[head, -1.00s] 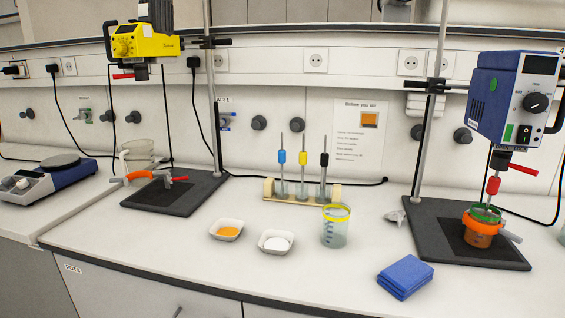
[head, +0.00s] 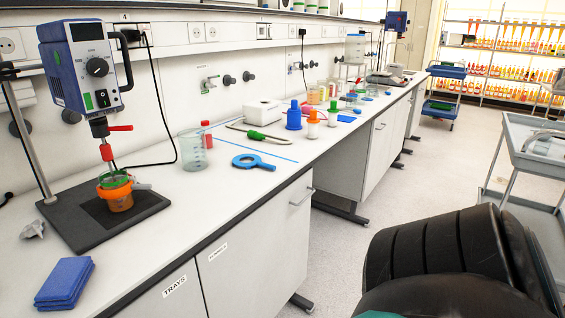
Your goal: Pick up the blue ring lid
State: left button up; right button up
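A flat blue ring with a short handle (head: 253,163) lies on the white bench, right of the stirrer and near the front edge. It is the clearest blue ring-shaped thing in view; I cannot tell for sure that it is the lid. Nothing touches it. A clear beaker (head: 193,151) stands close to its left, and a thin blue strip lies just behind it. Neither of my grippers is in the head view.
A stirrer with a blue motor head (head: 85,75) stands at the left over an orange-collared cup (head: 116,193). A folded blue cloth (head: 64,283) lies at the front left. Blue and orange-white bottles (head: 294,117) stand further right. A grey cart (head: 535,150) stands across the open floor.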

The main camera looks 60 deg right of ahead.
aim_at(257, 161)
jog(key=k+l+z, duration=0.1)
jog(key=z, duration=1.55)
jog(key=l+u, duration=0.1)
jog(key=u, duration=0.4)
jog(key=i+l+u, duration=0.1)
jog(key=u, duration=0.35)
jog(key=l+u, duration=0.7)
jog(key=l, duration=0.2)
jog(key=l+u, duration=0.15)
jog(key=l, duration=0.3)
jog(key=k+l+u, duration=0.15)
jog(key=l, duration=0.3)
